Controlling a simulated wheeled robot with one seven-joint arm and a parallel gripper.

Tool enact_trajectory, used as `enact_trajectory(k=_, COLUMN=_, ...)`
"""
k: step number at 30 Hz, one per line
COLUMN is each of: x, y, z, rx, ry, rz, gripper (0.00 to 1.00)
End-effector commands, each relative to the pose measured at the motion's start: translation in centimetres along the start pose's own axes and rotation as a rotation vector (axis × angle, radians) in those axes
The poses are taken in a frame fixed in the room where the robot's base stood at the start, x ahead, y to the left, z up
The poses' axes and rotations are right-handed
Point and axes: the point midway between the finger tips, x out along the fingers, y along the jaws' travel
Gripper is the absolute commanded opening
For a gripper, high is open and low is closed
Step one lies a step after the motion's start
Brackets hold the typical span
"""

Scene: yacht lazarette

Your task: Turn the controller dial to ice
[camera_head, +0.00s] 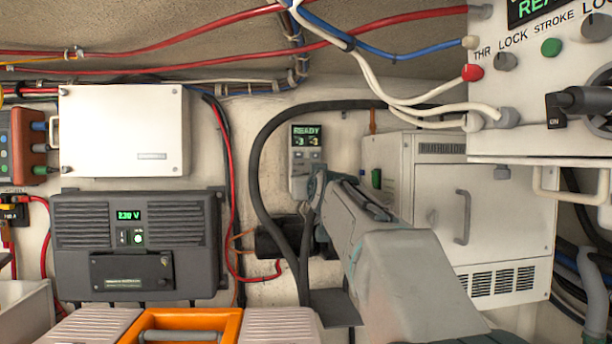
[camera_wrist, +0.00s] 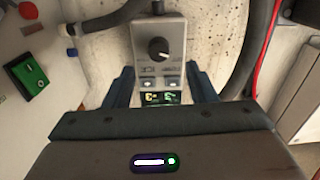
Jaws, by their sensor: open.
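The controller is a small grey box (camera_head: 299,169) on the back wall, with a lit green display (camera_head: 306,136) reading READY and smaller figures below. In the wrist view the box (camera_wrist: 143,30) appears with its display (camera_wrist: 160,98) at the bottom and the round black dial (camera_wrist: 158,49) above two buttons. The dial's light pointer mark points toward the lower right there; its position labels are too small to read. My gripper (camera_wrist: 159,72) is open, its two fingers apart on either side of the controller, and nothing is between them touching the dial that I can see. In the head view my gripper (camera_head: 318,182) covers the controller's lower right.
A thick black hose (camera_head: 254,165) loops around the controller. A white cabinet (camera_head: 485,225) stands to the right, with a switch panel (camera_head: 535,130) above it. An orange case (camera_head: 228,325) is in front.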

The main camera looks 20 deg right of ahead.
Motion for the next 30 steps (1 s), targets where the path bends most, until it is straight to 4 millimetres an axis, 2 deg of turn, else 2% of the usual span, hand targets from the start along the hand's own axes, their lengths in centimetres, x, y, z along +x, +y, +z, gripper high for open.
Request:
enact_trajectory(k=3, x=2.2, y=0.1, z=-0.2, rx=0.000, ry=-0.003, rz=0.001, gripper=0.51)
enact_trajectory(k=10, x=5.0, y=0.2, z=-0.1, rx=0.000, ry=-0.001, rz=0.003, gripper=0.51)
enact_trajectory(k=15, x=5.9, y=0.3, z=0.0, rx=0.000, ry=-0.001, rz=0.004, gripper=0.51)
enact_trajectory(k=24, x=6.0, y=0.3, z=0.1, rx=0.000, ry=0.000, rz=0.004, gripper=0.51)
enact_trajectory(k=29, x=6.0, y=0.3, z=0.1, rx=0.000, ry=-0.001, rz=0.004, gripper=0.07)
enact_trajectory(k=30, x=6.0, y=0.3, z=0.1, rx=0.000, ry=-0.001, rz=0.004, gripper=0.06)
